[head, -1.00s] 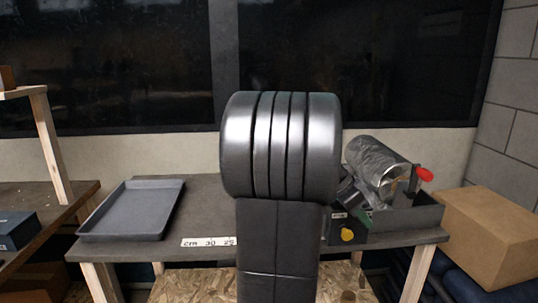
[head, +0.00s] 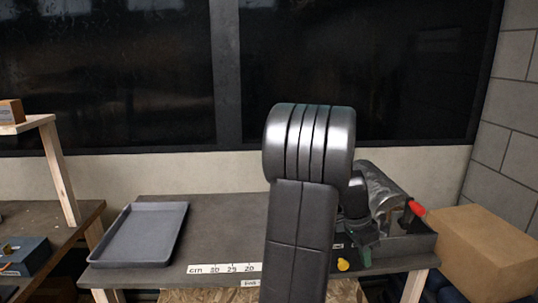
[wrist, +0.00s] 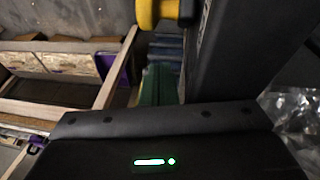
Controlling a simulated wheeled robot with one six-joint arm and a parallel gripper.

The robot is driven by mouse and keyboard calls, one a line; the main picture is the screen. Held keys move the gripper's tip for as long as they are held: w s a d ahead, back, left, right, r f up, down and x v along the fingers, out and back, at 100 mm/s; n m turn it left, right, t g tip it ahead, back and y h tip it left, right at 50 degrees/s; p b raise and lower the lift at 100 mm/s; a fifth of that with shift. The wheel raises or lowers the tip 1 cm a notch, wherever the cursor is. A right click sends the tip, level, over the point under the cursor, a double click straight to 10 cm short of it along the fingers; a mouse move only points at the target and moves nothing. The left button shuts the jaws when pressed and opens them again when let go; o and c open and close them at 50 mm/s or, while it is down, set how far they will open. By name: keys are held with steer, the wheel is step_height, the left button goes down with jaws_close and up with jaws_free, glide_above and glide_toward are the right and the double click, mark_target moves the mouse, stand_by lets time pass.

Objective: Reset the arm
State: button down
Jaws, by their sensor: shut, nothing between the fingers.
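My arm rises in the middle of the head view, and its thick dark links hide part of the table behind it. My gripper (head: 362,238) is partly visible low to the right of the arm, in front of a dark bin (head: 418,243). It is shut with nothing in it, though its fingertips are hard to make out. In the wrist view a dark housing with a green light fills the bottom, and no held thing shows. A yellow knob (head: 343,264) is close below my gripper and also shows at the top of the wrist view (wrist: 150,12).
A grey tray (head: 140,262) lies on the left of the table (head: 225,222), with a white ruler strip (head: 225,268) at the front edge. A silvery wrapped cylinder (head: 382,188) and a red handle (head: 417,209) are at the right. A cardboard box (head: 485,250) stands beyond.

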steer(key=y+p, duration=0.1)
steer(key=p, duration=0.2)
steer(key=d+y+p, duration=0.1)
steer(key=p, duration=0.2)
steer(key=shift+s+m+y, duration=0.2)
steer(key=shift+m+y, duration=0.1)
steer(key=t+y+p, duration=0.1)
steer(key=p, duration=0.4)
steer(key=shift+s+d, duration=0.15)
steer(key=shift+d, duration=0.25)
steer(key=shift+d+f+b, duration=0.6)
steer(key=shift+d+b, duration=0.05)
steer(key=shift+d, duration=0.3)
